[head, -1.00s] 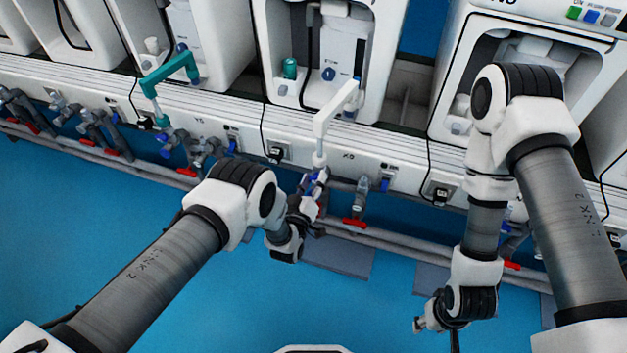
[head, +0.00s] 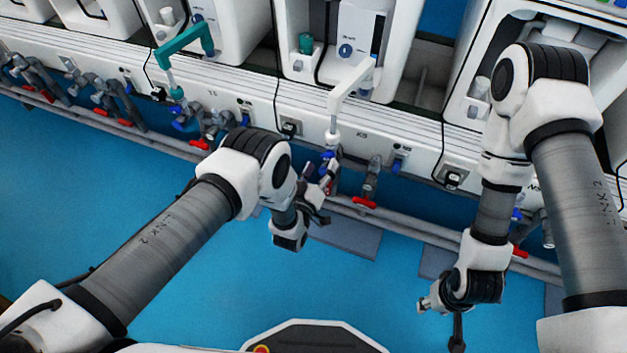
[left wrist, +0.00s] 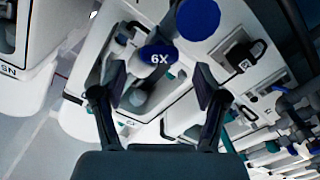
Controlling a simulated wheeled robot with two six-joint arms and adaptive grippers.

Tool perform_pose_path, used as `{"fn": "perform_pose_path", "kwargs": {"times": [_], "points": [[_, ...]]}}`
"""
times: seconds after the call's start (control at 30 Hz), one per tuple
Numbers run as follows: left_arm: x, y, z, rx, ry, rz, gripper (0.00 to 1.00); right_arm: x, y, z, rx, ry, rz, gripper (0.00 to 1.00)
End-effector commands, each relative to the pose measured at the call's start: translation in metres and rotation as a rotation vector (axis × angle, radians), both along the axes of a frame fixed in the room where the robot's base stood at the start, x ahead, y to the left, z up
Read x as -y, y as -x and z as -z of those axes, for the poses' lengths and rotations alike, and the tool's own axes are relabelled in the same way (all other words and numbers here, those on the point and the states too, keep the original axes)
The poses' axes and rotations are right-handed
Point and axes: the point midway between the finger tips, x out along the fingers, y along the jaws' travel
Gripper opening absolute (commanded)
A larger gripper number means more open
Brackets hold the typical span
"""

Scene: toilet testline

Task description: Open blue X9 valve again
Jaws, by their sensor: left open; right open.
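The blue X9 valve (head: 327,156) sits under the white tap-like pipe at the middle unit, low on the front of the bench. In the left wrist view its blue oval tag (left wrist: 158,55), marked X9 upside down, shows beyond the fingers, with a round blue disc (left wrist: 198,18) above it. My left gripper (left wrist: 160,88) is open, its fingers on either side of the view below the tag, with nothing held. In the head view my left gripper (head: 322,188) is just below the valve; contact cannot be told. My right gripper (head: 457,330) hangs open over the floor, far from the valve.
Red-handled valves (head: 364,202) and grey pipes run along the bench front. A white tap-like pipe (head: 352,92) stands above the blue valve, and a teal one (head: 186,45) stands farther left.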

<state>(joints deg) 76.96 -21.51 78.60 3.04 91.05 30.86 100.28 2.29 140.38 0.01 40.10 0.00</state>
Motion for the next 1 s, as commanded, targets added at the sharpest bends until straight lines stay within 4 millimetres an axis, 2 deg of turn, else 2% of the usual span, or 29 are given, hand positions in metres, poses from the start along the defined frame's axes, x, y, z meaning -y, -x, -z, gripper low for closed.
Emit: {"fn": "perform_pose_path", "kwargs": {"times": [0.2, 0.33, 0.43, 0.63, 0.67, 0.73, 0.77, 0.87, 1.0], "points": [[-0.017, 0.054, 0.001, -0.004, -0.001, 0.001, 0.73, 0.000, 0.000, 0.000, 0.000, 0.000, 0.000, 0.44], [-0.024, 0.074, 0.000, -0.001, 0.000, 0.000, 0.73, 0.000, 0.000, 0.000, 0.000, 0.000, 0.000, 0.44], [-0.026, 0.080, 0.000, 0.000, 0.000, 0.000, 0.73, 0.000, 0.000, 0.000, 0.000, 0.000, 0.000, 0.44], [-0.027, 0.081, 0.000, 0.001, 0.000, 0.000, 0.73, 0.000, 0.000, 0.000, 0.000, 0.000, 0.000, 0.44], [-0.027, 0.081, 0.000, 0.001, 0.000, 0.000, 0.69, 0.000, 0.000, 0.000, 0.000, 0.000, 0.000, 0.44], [-0.027, 0.081, 0.000, 0.004, -0.011, -0.001, 0.45, 0.000, 0.000, 0.000, 0.000, 0.000, 0.000, 0.44], [-0.027, 0.081, 0.000, 0.010, -0.027, -0.001, 0.44, 0.000, 0.000, 0.000, 0.000, 0.000, 0.000, 0.44], [-0.026, 0.081, 0.004, 0.028, -0.144, 0.003, 0.44, 0.000, 0.000, 0.000, 0.000, 0.000, 0.000, 0.44], [-0.031, 0.096, 0.024, 0.014, -0.453, 0.038, 0.44, 0.000, 0.000, 0.000, 0.001, 0.000, 0.001, 0.44]]}}
